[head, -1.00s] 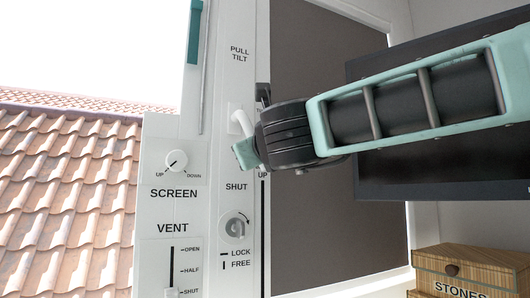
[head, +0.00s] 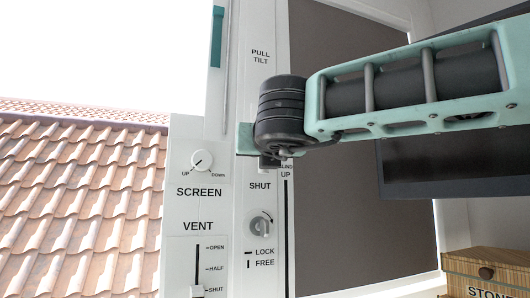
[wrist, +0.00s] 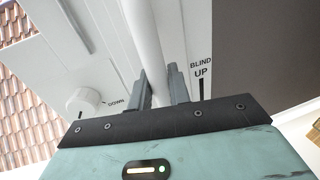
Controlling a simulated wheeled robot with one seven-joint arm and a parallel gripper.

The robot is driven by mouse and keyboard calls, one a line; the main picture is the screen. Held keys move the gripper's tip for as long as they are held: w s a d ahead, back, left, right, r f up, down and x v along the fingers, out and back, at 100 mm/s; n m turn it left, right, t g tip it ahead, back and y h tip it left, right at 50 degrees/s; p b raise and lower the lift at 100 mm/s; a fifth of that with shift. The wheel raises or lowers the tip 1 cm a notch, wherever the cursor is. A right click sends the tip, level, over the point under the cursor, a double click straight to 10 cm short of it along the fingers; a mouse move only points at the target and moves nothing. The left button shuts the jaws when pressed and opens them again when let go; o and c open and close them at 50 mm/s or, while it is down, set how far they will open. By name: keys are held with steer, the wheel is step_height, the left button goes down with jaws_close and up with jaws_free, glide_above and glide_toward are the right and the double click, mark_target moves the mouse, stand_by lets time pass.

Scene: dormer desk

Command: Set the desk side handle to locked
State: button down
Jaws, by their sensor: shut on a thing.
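The white handle (wrist: 146,45) on the window frame shows in the wrist view as a smooth bar running down between my two fingers. My gripper (wrist: 163,88) is shut on it. In the head view my gripper (head: 270,160) is at the frame between the PULL/TILT label above and the SHUT label (head: 260,186) just below. My wrist hides the handle there, so I cannot tell its exact angle. A round grey knob (head: 260,224) with a curved arrow sits lower on the frame, above the LOCK and FREE marks.
Left of the handle are the SCREEN dial (head: 202,160) and the VENT slider (head: 197,290), close to SHUT. A BLIND UP slot (head: 287,230) runs beside the dark blind (head: 340,210). A dark monitor (head: 415,170) stands behind my arm. A wooden STONES box (head: 485,268) is at lower right.

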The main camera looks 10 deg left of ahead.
steer(key=shift+a, duration=0.1)
steer(key=c, duration=1.4)
jaws_free()
steer(key=shift+o, duration=0.2)
steer(key=b+v, duration=0.1)
steer(key=v, duration=1.6)
steer(key=shift+s+b, duration=0.2)
steer(key=shift+b, duration=0.2)
